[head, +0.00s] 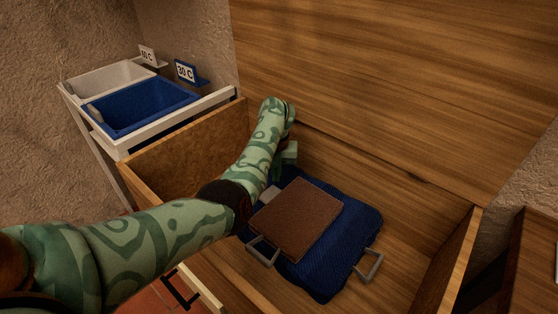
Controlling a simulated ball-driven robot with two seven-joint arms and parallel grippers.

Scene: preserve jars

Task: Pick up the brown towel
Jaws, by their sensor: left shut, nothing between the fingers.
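The brown towel (299,217) lies folded flat, on top of a blue textured cloth-like piece (352,240) inside an open wooden chest. My left arm comes in from the left, over the chest's left part, and bends down. My left gripper (284,165) is small and partly hidden by my own arm. It is shut and empty, just beyond the far left edge of the brown towel; I cannot tell whether it touches the cloth. My right gripper is not in view.
Grey handle loops (370,265) stand at the blue piece's edges. A blue bin (140,106) and a white bin (105,80) stand on a rack at back left.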

